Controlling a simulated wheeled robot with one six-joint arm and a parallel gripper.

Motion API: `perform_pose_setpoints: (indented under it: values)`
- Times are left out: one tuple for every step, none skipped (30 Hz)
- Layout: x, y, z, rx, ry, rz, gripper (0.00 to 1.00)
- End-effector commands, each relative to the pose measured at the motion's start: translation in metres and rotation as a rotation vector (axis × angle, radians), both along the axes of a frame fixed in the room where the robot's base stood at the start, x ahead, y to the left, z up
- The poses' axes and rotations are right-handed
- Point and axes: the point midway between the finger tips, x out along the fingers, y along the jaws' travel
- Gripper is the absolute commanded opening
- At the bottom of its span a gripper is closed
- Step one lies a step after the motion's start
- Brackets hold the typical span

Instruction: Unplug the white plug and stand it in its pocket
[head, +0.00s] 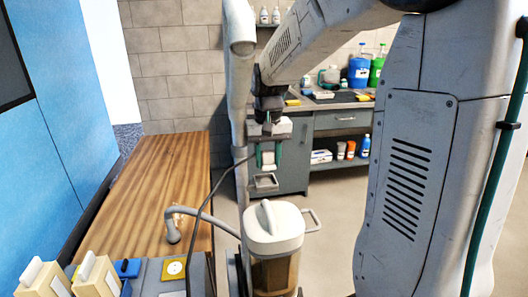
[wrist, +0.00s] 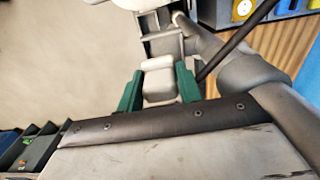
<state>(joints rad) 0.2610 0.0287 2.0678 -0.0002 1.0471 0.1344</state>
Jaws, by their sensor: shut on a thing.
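My gripper (head: 268,156) hangs in the air beside the pale vertical tube in the head view, with its green fingers pointing down. The fingers are shut on the white plug (head: 268,161), a small pale block between them. In the wrist view, the gripper (wrist: 158,92) shows a green finger on each side of the plug (wrist: 158,79). A black cord (head: 214,186) runs from near the gripper down to the left. The plug's far end is hard to make out, so I cannot tell whether it touches anything. I cannot pick out the pocket for certain.
A canister with a white lid (head: 273,226) stands below the gripper, beside the pale tube (head: 240,100). Cream blocks (head: 97,273), a blue piece (head: 127,267) and a yellow piece (head: 174,268) sit at bottom left. A wooden top (head: 160,175) lies behind; its surface is mostly clear.

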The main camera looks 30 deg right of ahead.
Motion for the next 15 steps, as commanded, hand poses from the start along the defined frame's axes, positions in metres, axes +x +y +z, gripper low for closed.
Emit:
perform_pose_setpoints:
  values:
    - [0.000,0.001,-0.005,0.000,0.001,0.000,0.00]
    - [0.000,0.001,-0.007,0.001,0.000,0.001,0.00]
    - [0.000,0.001,-0.010,0.001,0.000,0.001,0.00]
    - [0.000,0.001,-0.012,0.001,0.000,0.001,0.00]
    - [0.000,0.001,-0.015,0.001,0.001,0.001,0.00]
    - [0.000,0.001,-0.018,0.001,0.001,0.001,0.00]
    - [0.000,0.001,-0.021,0.001,0.000,0.001,0.00]
    - [0.000,0.001,-0.023,0.001,0.001,0.001,0.00]
    - [0.000,0.001,-0.026,0.001,0.001,0.001,0.00]
    - [0.000,0.001,-0.028,0.001,0.001,0.001,0.00]
    - [0.000,0.001,-0.030,0.001,0.001,0.001,0.00]
    - [0.001,0.001,-0.033,0.001,0.000,0.001,0.00]
    - [0.001,0.001,-0.035,0.001,0.000,0.001,0.00]
    - [0.001,0.001,-0.036,0.001,0.000,0.001,0.00]
    - [0.000,0.001,-0.038,0.001,0.000,0.001,0.00]
